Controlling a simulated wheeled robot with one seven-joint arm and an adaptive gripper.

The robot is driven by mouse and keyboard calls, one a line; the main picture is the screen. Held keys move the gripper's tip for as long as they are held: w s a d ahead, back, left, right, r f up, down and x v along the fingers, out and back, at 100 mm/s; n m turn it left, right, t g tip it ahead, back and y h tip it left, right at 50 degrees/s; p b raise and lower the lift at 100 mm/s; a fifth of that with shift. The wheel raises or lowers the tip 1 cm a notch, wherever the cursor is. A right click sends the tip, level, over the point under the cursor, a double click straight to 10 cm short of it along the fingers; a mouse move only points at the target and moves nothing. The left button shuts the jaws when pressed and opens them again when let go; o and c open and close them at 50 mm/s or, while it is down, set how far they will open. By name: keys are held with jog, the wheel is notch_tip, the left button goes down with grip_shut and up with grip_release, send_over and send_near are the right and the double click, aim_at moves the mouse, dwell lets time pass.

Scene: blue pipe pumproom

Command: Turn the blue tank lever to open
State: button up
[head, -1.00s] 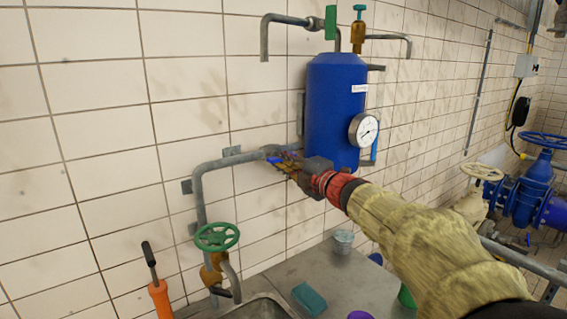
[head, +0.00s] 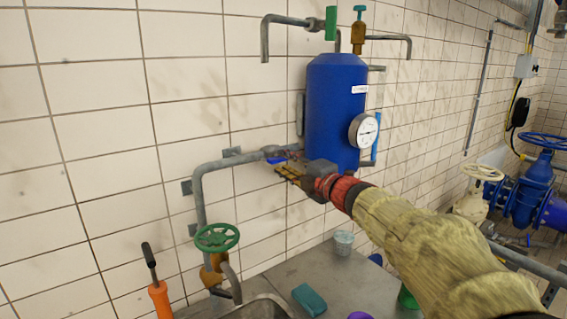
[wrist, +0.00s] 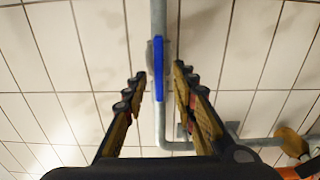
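The blue tank lever (head: 277,160) sits on a valve in the grey pipe just left of the blue tank (head: 334,105). In the wrist view the blue lever (wrist: 159,68) is a narrow bar lying roughly along the grey pipe (wrist: 159,20). My gripper (head: 284,171) is just below and right of the lever in the head view and partly covers that area. In the wrist view its fingers (wrist: 160,78) are spread, with the lever seen in the gap. Neither finger visibly touches it, and nothing is held.
A round gauge (head: 364,130) is on the tank front, and another blue handle (head: 374,150) hangs at its right. A green handwheel (head: 217,237) is on the lower pipe. The metal counter (head: 290,270) below holds a teal sponge (head: 309,299) and a small bucket (head: 343,242).

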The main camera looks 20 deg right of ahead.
jog(key=s+d, duration=0.2)
jog(key=s, duration=0.8)
jog(key=shift+s, duration=0.3)
